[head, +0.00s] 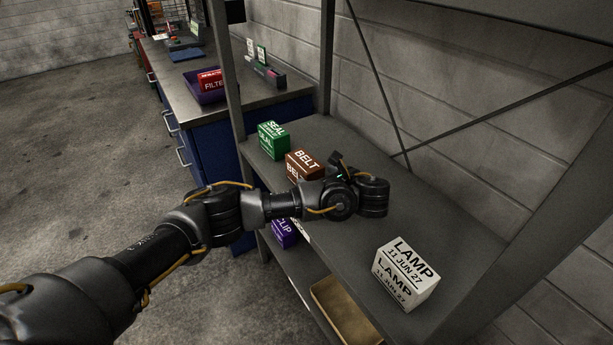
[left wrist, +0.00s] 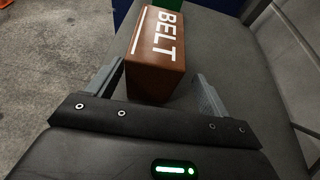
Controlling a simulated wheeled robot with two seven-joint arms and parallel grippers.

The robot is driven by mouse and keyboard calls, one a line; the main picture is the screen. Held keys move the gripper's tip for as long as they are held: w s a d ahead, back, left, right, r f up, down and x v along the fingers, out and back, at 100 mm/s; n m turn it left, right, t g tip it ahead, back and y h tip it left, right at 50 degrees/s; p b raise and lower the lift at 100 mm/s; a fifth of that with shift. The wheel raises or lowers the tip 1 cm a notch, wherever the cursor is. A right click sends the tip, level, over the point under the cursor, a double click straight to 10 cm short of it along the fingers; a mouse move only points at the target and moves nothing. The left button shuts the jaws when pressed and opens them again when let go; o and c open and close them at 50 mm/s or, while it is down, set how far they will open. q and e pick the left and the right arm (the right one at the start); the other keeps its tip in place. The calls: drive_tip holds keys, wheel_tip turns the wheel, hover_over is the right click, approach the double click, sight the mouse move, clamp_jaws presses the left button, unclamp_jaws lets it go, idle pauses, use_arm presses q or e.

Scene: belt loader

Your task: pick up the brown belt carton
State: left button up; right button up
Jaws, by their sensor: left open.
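The brown belt carton (head: 304,160) stands on the upper grey shelf, partly hidden behind my left arm in the head view. In the left wrist view the belt carton (left wrist: 158,50) is straight ahead, with white BELT lettering on its top. My left gripper (left wrist: 158,92) is open, one finger to each side of the carton's near end. A gap shows between the right finger and the carton; the left finger is also apart from it. In the head view the left gripper (head: 338,164) is mostly hidden by its own wrist. My right gripper is not in view.
A green SEAL carton (head: 272,141) stands just beyond the belt carton. A white LAMP carton (head: 406,273) stands at the shelf's near end. A purple CLIP carton (head: 284,234) and a tan tray (head: 345,312) are on the lower shelf. A shelf post (head: 226,70) rises at the far left corner.

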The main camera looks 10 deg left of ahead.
sight(299, 163)
use_arm(q)
drive_tip(key=shift+w+a+f+b, duration=0.15)
drive_tip(key=shift+a+f+b, duration=0.2)
drive_tip(key=shift+a+b, duration=0.2)
drive_tip(key=a, duration=0.1)
drive_tip(key=w+a+p, duration=0.1)
drive_tip(key=shift+w+a, duration=0.25)
drive_tip(key=shift+a, duration=0.05)
drive_tip(key=shift+w+a+f, duration=0.2)
drive_tip(key=shift+w+f, duration=0.05)
drive_tip(key=shift+w, duration=0.1)
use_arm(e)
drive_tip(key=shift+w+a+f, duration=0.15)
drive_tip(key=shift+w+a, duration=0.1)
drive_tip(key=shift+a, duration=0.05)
use_arm(q)
drive_tip(key=c, duration=1.3)
drive_tip(key=shift+r, duration=0.1)
